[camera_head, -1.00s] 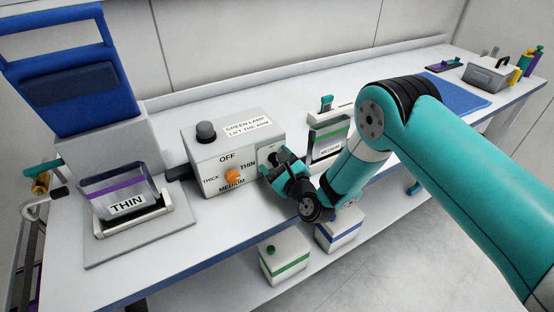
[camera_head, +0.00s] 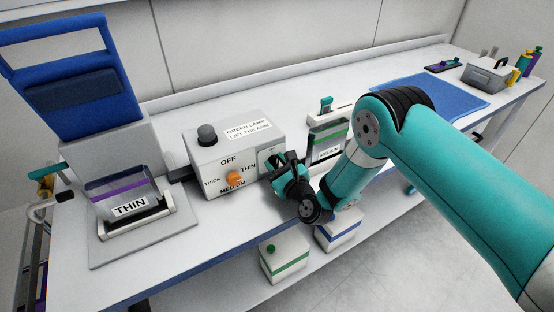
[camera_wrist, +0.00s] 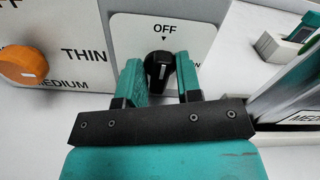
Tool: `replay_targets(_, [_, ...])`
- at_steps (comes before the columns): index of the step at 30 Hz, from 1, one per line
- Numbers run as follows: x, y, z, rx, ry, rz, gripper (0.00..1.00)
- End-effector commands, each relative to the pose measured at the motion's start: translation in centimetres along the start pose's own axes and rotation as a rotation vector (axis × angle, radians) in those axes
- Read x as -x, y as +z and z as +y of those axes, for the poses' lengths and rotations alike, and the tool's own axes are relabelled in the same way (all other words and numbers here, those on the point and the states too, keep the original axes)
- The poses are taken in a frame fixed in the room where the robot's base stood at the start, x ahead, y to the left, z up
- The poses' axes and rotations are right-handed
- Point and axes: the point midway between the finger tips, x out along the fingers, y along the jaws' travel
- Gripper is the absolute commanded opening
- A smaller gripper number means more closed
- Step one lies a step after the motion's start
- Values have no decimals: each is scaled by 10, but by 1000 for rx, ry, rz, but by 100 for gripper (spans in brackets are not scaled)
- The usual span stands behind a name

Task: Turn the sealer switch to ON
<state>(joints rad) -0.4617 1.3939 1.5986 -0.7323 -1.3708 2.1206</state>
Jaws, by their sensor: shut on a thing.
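The sealer switch is a black knob (camera_wrist: 158,66) on a white plate, clearest in the wrist view. The word OFF with a small triangle stands above it. A pale mark on the knob points roughly up toward OFF. Another label at its lower right is mostly hidden by a finger. My gripper (camera_wrist: 162,80) has its teal fingers on either side of the knob and is shut on it. In the head view my gripper (camera_head: 282,168) is at the right side of the grey control box (camera_head: 205,168) and hides the knob.
An orange dial (camera_head: 235,178) marked OFF, THICK, THIN and MEDIUM is close left of my gripper. A dark lamp (camera_head: 206,134) tops the box. The sealer (camera_head: 95,130) holds a THIN pouch (camera_head: 130,205). A MEDIUM pouch (camera_head: 328,146) stands close right.

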Motion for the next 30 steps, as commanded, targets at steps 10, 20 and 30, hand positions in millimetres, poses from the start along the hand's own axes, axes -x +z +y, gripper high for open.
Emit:
replay_targets(10, [0, 1, 0, -503, -1, -1, 2])
replay_targets(20, [0, 0, 0, -563, -1, -2, 35])
replay_targets(30, [0, 0, 0, -561, -1, -1, 62])
